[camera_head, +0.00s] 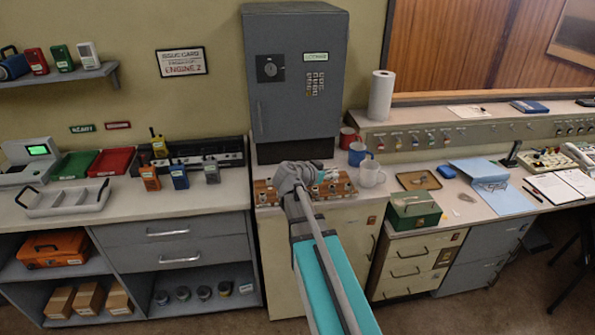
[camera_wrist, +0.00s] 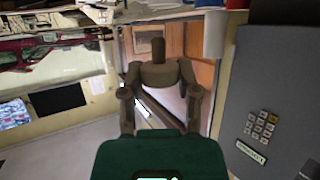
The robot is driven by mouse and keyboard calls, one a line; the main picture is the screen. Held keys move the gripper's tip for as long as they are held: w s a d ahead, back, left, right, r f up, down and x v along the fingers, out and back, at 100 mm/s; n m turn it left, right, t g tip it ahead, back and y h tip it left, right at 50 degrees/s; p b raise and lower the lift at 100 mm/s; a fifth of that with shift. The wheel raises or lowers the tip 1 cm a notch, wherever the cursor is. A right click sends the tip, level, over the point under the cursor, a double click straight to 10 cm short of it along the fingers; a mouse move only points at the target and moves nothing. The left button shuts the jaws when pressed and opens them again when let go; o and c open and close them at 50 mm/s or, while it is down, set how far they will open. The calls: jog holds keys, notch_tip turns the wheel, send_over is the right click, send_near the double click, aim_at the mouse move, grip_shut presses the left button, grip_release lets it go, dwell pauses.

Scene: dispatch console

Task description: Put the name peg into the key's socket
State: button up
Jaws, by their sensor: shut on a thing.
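My gripper (camera_head: 320,177) is low over the wooden peg board (camera_head: 265,192) on the counter below the grey cabinet. In the wrist view my gripper (camera_wrist: 158,76) has its fingers closed around a small dull brown-grey piece, which looks like the name peg (camera_wrist: 158,47); its stem sticks out past the fingertips. In the head view the held peg is too small to make out. Small metal fittings show on the board's right part. My gripper and wrist cover the board's middle, and I cannot tell which fitting is the key's socket.
The grey cabinet (camera_head: 297,80) with a keypad rises behind the board. A white mug (camera_head: 371,174), a blue mug (camera_head: 357,153) and a red mug (camera_head: 347,137) stand close on the right. Handheld radios (camera_head: 180,176) and a grey tray (camera_head: 65,200) are on the left counter.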

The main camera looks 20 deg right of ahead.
jog(key=w+a+f+b, duration=0.2)
jog(key=w+a, duration=0.1)
jog(key=w, duration=0.3)
jog(key=w+a+f+n+b, duration=0.1)
jog(key=w+a+f+b, duration=0.1)
jog(key=w, duration=0.4)
jog(key=shift+a+f+t+y+b, duration=0.3)
jog(key=shift+a+f+t, duration=0.1)
jog(key=shift+f, duration=0.15)
jog(key=shift+f+b, duration=2.6)
jog(key=shift+b, duration=0.1)
jog(key=shift+f+b, duration=0.35)
